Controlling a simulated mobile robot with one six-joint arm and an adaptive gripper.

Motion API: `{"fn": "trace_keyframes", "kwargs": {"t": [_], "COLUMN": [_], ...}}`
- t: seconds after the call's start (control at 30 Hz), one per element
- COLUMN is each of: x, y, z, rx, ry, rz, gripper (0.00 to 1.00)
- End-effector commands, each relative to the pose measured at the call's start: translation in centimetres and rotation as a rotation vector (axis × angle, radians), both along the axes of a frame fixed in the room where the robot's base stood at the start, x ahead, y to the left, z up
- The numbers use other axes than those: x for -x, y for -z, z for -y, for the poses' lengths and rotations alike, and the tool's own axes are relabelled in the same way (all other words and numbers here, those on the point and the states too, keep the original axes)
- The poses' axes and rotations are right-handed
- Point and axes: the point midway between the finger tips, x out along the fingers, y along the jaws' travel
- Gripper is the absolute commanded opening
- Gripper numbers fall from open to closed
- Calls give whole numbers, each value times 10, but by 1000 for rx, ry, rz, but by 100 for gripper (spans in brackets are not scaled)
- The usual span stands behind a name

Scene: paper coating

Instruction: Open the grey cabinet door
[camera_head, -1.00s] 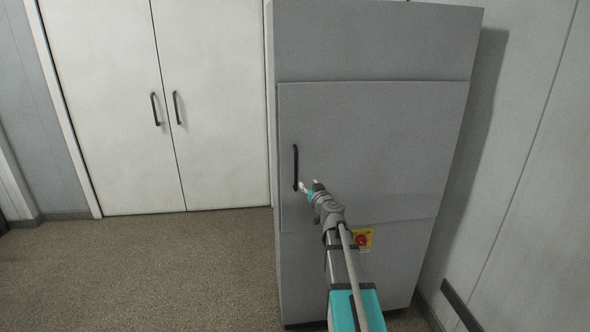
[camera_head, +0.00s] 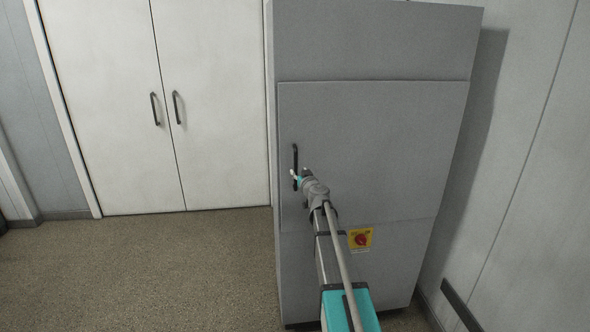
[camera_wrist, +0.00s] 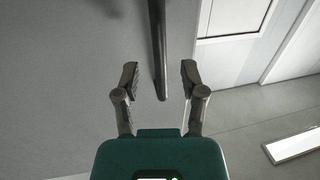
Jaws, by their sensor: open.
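The grey cabinet door (camera_head: 380,140) is shut, flush on the tall grey cabinet (camera_head: 370,40). Its dark vertical handle (camera_head: 295,158) is at the door's left side. My gripper (camera_head: 294,176) is at the lower part of the handle. In the wrist view my gripper (camera_wrist: 160,76) is open, and the handle (camera_wrist: 158,45) runs down between its two fingers with a gap on each side. Neither finger appears to touch it. In the head view the fingertips partly cover the handle's lower part.
A red switch on a yellow plate (camera_head: 360,239) sits on the cabinet below the door. White double doors (camera_head: 165,110) with dark handles stand to the left. A grey wall (camera_head: 530,170) is to the right. The floor (camera_head: 170,265) at the left is clear.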

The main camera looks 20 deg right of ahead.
Motion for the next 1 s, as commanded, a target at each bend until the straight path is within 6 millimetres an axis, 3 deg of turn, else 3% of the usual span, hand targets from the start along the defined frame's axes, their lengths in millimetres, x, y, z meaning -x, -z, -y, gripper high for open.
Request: {"fn": "trace_keyframes", "kwargs": {"t": [0.1, 0.3, 0.73, 0.77, 1.0], "x": [-20, -36, -40, -40, -40], "y": [0, 0, 0, 0, 0], "z": [3, 4, 3, 3, 3], "rx": [0, 0, 0, 0, 0], "ry": [0, 1, 0, 0, 0], "rz": [0, 0, 0, 0, 0], "gripper": [54, 54, 54, 52, 7]}}
